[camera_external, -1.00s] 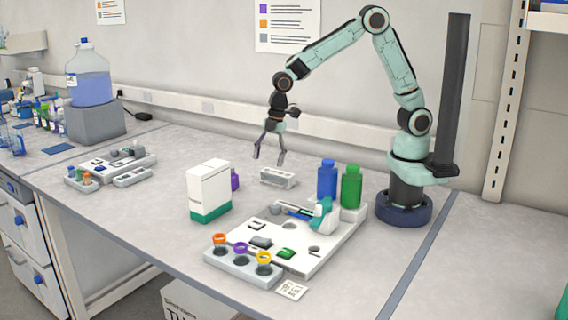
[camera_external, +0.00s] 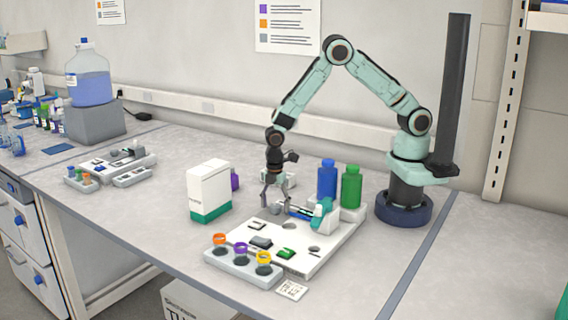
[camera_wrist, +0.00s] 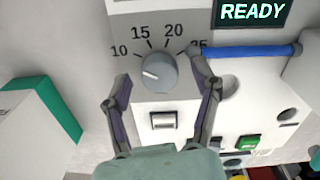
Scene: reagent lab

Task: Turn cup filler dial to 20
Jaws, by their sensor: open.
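The cup filler (camera_external: 290,240) is a white flat machine on the bench. In the wrist view its round grey dial (camera_wrist: 160,73) sits below printed numbers 10, 15, 20 and a partly covered 25. The dial's white mark points left and slightly up, near the 10 side. My gripper (camera_wrist: 159,69) is open, with one finger on each side of the dial and visible gaps to it. In the external view my gripper (camera_external: 276,205) is low over the machine's back left corner, at the dial (camera_external: 276,210).
A display (camera_wrist: 252,12) reads READY. A blue tube (camera_wrist: 255,51) lies right of the dial, close to the right finger. A white and green box (camera_external: 209,190) stands to the left. Blue (camera_external: 327,180) and green (camera_external: 351,186) bottles stand to the right.

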